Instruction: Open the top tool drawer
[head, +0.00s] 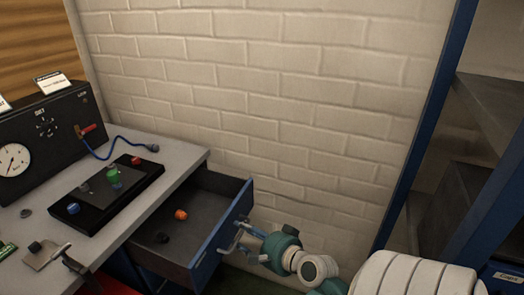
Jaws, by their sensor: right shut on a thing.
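The top tool drawer (200,196) has a blue front and a dark inside, and it stands pulled out from under the right end of the grey workbench (178,154). A small orange part (181,214) and a small black part (161,237) lie in it. My right gripper (238,238) is at the outer face of the blue front, shut on the drawer handle, which its fingers mostly hide. My right arm comes in from the lower right. My left gripper is not in view.
On the bench are a black tray (88,216) with small coloured parts, a black gauge box (45,135) with a blue cable (105,150), and a clamp (75,265). A brick wall stands behind. A blue-framed shelf (440,120) stands at the right.

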